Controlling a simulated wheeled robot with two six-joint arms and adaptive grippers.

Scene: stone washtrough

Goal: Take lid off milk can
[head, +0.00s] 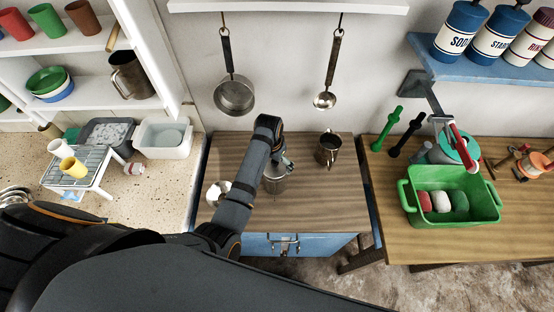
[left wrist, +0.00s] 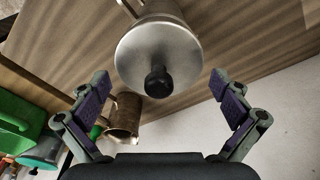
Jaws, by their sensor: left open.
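The metal milk can (head: 274,184) stands on the brown wooden worktop, partly hidden by my left arm in the head view. In the left wrist view its round pale metal lid (left wrist: 146,52) sits on the can, with a black knob (left wrist: 158,82) in the middle. My left gripper (head: 284,162) is at the top of the can. In the left wrist view the gripper (left wrist: 160,86) is open and empty, its two fingers apart on either side of the knob, and I see no contact. My right gripper is in neither view.
A brown metal jug (head: 328,149) stands right of the can. A shiny round metal dish (head: 218,192) lies to its left. A pan (head: 234,95) and a ladle (head: 324,99) hang behind. A green tub (head: 452,207) is on the right table. The worktop's front right is clear.

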